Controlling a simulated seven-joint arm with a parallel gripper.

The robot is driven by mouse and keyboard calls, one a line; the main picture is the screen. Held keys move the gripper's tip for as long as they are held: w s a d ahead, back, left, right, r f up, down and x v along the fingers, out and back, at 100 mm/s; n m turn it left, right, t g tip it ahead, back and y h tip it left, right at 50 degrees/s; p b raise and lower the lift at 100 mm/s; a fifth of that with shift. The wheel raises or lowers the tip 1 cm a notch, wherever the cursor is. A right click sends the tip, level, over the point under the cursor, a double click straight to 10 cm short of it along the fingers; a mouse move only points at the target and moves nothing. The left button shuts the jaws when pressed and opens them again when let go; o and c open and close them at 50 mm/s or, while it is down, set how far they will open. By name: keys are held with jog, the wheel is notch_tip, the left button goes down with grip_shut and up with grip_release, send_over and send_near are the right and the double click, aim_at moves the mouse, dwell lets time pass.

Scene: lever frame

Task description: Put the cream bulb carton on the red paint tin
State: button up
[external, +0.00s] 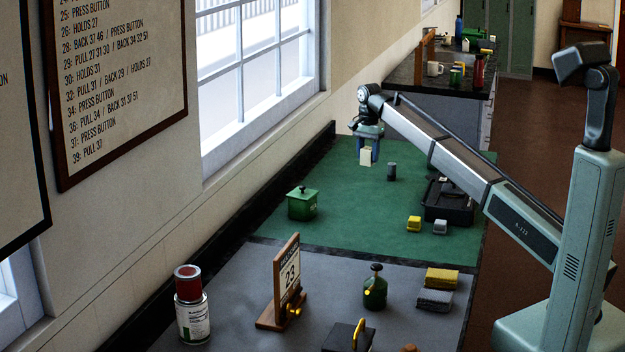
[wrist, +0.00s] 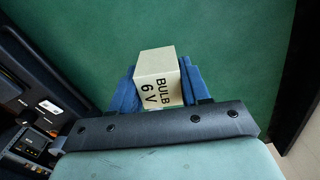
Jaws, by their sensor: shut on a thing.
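The cream bulb carton (external: 366,158) is between the blue fingers of my gripper (external: 367,149), over the far part of the green mat. In the wrist view the carton (wrist: 158,80) reads "BULB 6V" and my gripper (wrist: 158,92) is shut on it. I cannot tell how high its bottom is above the mat.
A calendar stand (external: 287,275) and green bottle (external: 375,290) stand nearer. The wall borders the left.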

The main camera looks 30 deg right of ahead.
jog(key=shift+r, duration=0.25)
jog(key=s+a+r+n, duration=0.1)
jog(key=s+a+n, duration=0.15)
jog(key=a, duration=0.95)
jog(key=s+a+r+n, duration=0.1)
jog(key=s+a, duration=0.3)
jog(key=a, duration=0.8)
notch_tip(320, 180, up, 16)
jog(key=n, duration=1.7)
send_over(187, 271)
jog(key=shift+f, duration=5.05)
jog(key=shift+f, duration=0.1)
